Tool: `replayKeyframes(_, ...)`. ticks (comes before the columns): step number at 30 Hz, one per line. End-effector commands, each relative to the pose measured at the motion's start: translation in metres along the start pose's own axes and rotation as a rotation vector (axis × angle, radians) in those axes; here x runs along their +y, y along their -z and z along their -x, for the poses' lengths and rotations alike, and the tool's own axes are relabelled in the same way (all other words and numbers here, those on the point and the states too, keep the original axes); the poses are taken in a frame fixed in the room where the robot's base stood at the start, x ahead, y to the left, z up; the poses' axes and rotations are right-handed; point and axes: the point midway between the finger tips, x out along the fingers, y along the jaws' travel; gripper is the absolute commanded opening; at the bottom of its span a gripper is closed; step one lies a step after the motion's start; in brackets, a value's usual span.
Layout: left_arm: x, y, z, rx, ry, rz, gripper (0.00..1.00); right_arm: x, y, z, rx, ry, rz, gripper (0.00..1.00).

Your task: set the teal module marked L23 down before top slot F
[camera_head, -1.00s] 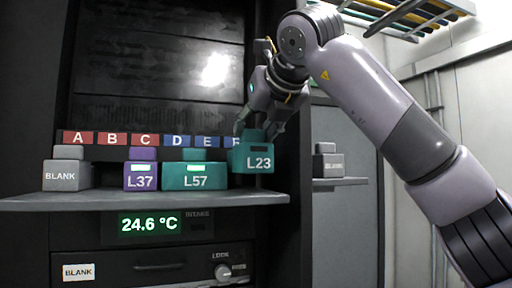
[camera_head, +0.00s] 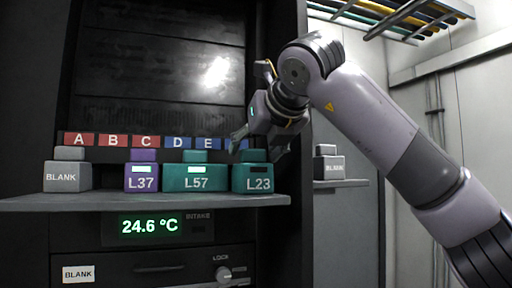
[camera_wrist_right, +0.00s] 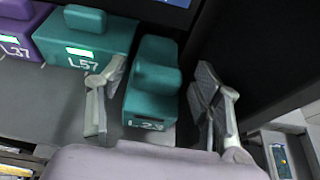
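The teal module marked L23 (camera_head: 258,184) stands upright at the right end of the shelf, just right of the teal module L57 (camera_head: 195,184). My right gripper (camera_head: 258,146) is open above it. In the right wrist view, the L23 module (camera_wrist_right: 152,105) lies between the spread fingers of my right gripper (camera_wrist_right: 160,78), with a gap on each side. My left gripper is not in view.
The grey shelf (camera_head: 120,203) also holds the purple module L37 (camera_head: 141,182) and a grey blank (camera_head: 68,178). Another grey blank (camera_head: 328,166) stands on a side ledge at right. A display (camera_head: 150,226) below the shelf reads 24.6 °C.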

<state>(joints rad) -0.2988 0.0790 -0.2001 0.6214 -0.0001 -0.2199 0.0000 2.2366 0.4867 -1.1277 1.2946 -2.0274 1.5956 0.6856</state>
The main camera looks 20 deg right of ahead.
Motion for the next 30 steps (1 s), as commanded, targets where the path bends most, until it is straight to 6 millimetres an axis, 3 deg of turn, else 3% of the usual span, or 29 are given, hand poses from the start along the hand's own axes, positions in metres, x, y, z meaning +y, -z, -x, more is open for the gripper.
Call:
replayKeyframes(13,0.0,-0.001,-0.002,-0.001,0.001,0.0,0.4,0.0,-0.002,0.007,-0.003,0.0,0.0,0.63)
replayKeyframes(24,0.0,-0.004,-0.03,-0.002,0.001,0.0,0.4,0.001,-0.001,0.085,-0.005,-0.001,0.001,0.63)
replayKeyframes(30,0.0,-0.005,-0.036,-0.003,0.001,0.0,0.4,0.0,-0.002,0.113,-0.002,0.0,0.0,0.63)
